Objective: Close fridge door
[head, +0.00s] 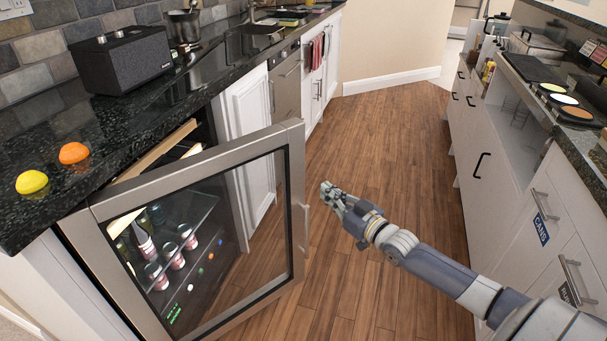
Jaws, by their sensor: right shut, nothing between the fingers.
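The fridge door (220,162) is a steel-framed glass door standing open from the under-counter fridge on the left. Bottles and cans show through its glass. Its vertical handle (305,227) is on the right edge of the frame. My right gripper (327,191) is shut and empty, in the air just right of the door's free edge and apart from it, a little above the handle's height in the picture. My left gripper is not in view. Part of the fridge's inside is hidden behind the door.
A dark counter (205,98) runs along the left, with a black speaker (122,60), a yellow fruit (32,182) and an orange one (74,153). White cabinets (507,184) line the right. Wooden floor (395,125) lies clear between them.

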